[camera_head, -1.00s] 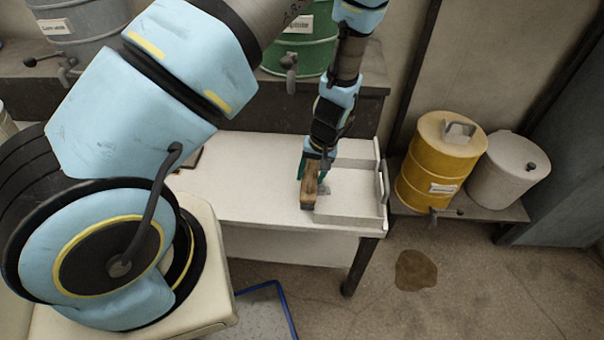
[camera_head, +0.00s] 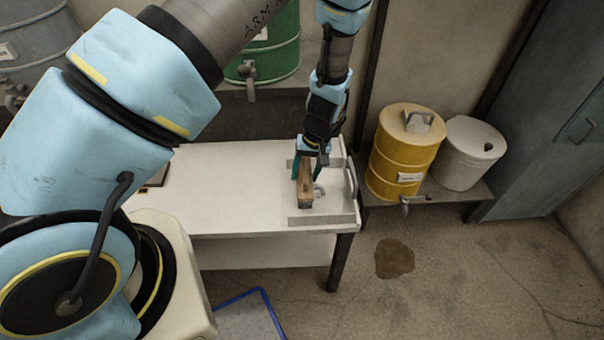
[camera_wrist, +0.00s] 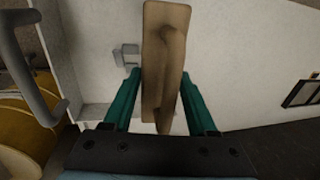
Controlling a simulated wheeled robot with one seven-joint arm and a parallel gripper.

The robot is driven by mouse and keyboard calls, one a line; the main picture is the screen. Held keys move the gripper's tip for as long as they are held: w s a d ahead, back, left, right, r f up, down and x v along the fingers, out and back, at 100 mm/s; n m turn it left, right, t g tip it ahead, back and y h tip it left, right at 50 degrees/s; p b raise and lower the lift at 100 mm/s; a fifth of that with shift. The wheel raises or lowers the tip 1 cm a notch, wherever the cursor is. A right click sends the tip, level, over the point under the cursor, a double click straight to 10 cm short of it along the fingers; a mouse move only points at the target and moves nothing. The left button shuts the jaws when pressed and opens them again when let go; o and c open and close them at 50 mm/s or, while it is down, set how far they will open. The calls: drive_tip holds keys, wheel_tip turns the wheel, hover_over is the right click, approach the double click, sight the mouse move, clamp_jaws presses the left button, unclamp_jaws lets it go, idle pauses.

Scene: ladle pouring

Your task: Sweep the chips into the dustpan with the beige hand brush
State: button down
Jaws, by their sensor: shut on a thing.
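My gripper (camera_head: 304,172) has its teal fingers shut on the beige hand brush (camera_head: 305,190). In the wrist view the brush (camera_wrist: 165,70) is a long wooden block between the fingers (camera_wrist: 159,80). The brush is over the left part of a shallow white walled tray (camera_head: 325,219), which looks like the dustpan, at the table's right end. Small pale grey pieces (camera_head: 319,191), probably chips, lie just right of the brush; a grey piece also shows in the wrist view (camera_wrist: 127,56). The brush's bristles and any contact underneath are hidden.
The white table (camera_head: 225,190) is mostly clear left of the tray. A dark-framed flat item (camera_head: 156,178) lies at its left. A yellow drum (camera_head: 403,155) and a white bin (camera_head: 468,153) stand on a low shelf at right. A green barrel (camera_head: 270,45) stands behind.

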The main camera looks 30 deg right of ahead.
sight(303, 163)
drive_tip(key=shift+a+r+p, duration=0.15)
drive_tip(key=shift+r+p, duration=1.4)
drive_tip(key=shift+r, duration=0.95)
drive_tip(key=shift+w, duration=0.1)
